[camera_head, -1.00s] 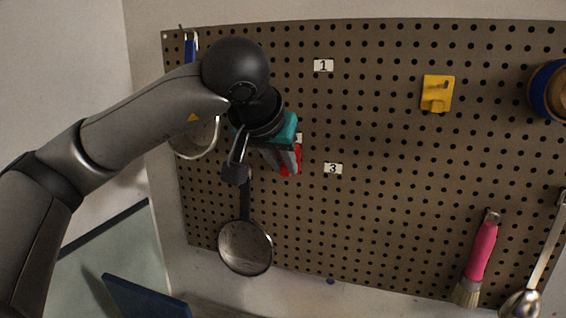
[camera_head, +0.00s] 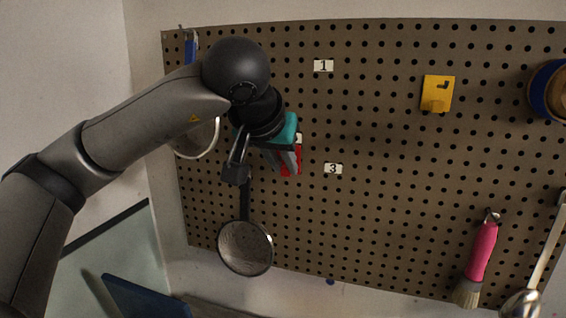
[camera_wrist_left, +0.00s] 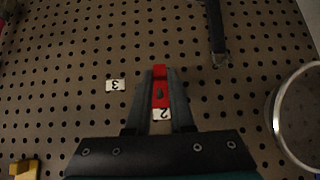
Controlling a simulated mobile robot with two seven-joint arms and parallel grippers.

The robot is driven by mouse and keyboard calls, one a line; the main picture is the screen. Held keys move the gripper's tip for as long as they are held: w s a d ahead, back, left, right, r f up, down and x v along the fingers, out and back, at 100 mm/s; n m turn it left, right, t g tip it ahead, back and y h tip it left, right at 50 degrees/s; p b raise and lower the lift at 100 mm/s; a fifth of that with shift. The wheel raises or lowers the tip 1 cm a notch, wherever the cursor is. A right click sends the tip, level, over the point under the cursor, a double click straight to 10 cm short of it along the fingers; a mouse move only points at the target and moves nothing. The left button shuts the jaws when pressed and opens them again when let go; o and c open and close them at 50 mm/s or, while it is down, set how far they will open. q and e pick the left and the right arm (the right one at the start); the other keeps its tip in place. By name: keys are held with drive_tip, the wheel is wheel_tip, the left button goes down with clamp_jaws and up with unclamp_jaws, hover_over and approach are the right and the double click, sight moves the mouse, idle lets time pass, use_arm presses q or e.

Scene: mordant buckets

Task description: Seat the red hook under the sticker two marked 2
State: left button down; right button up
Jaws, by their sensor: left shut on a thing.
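The red hook (camera_head: 291,161) shows in the head view just beyond my left gripper's fingers. In the left wrist view the red hook (camera_wrist_left: 160,88) lies between the two fingers, with sticker 2 (camera_wrist_left: 162,114) right beside it on the near side. My left gripper (camera_head: 283,160) is shut on the red hook close to the pegboard (camera_head: 380,200). In the wrist view the left gripper (camera_wrist_left: 161,82) points at the board. Sticker 2 (camera_head: 299,138) is mostly hidden behind the gripper in the head view. Whether the hook's pegs sit in holes cannot be seen. My right gripper is out of view.
Stickers 1 (camera_head: 323,66) and 3 (camera_head: 333,169) are on the board. A strainer (camera_head: 245,248) hangs below my gripper and a round white-rimmed item (camera_head: 212,140) hangs to its left. A yellow hook (camera_head: 437,93) and a pink brush (camera_head: 481,255) are at the right.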

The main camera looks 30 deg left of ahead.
use_arm(q)
drive_tip(key=shift+w+a+p, duration=0.2)
drive_tip(key=shift+w+p, duration=0.1)
drive_tip(key=shift+w, duration=0.8)
drive_tip(key=c, duration=0.7)
unclamp_jaws()
drive_tip(key=shift+r, duration=0.1)
drive_tip(key=p+v, duration=0.1)
drive_tip(key=v, duration=1.4)
drive_tip(key=shift+a+r, duration=0.1)
